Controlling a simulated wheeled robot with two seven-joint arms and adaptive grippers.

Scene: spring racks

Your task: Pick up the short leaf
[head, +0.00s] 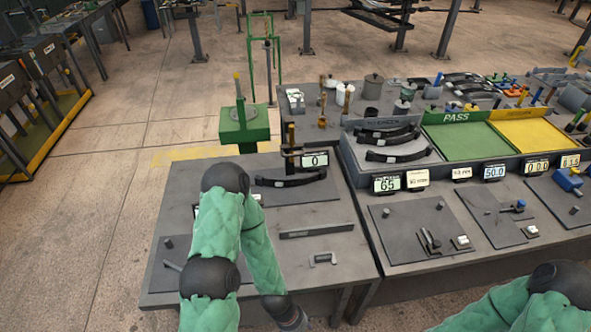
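A dark curved leaf (291,180) lies near the back of the left table. Several dark curved leaves (395,155) lie in the grey section of the sorting tray on the right-hand table; they differ in length. The frame does not settle which one is the short leaf. My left arm, in a green sleeve, bends over the left table and its wrist runs out at the bottom edge; its gripper is out of view. My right arm is in the bottom right corner, and its gripper is out of view too.
A flat grey bar (317,230) and a small bracket (323,259) lie on the left table. A display reading 0 (315,160) stands behind. The tray has a green PASS section (462,138) and a yellow section (527,133). Fixture plates and displays crowd the right table.

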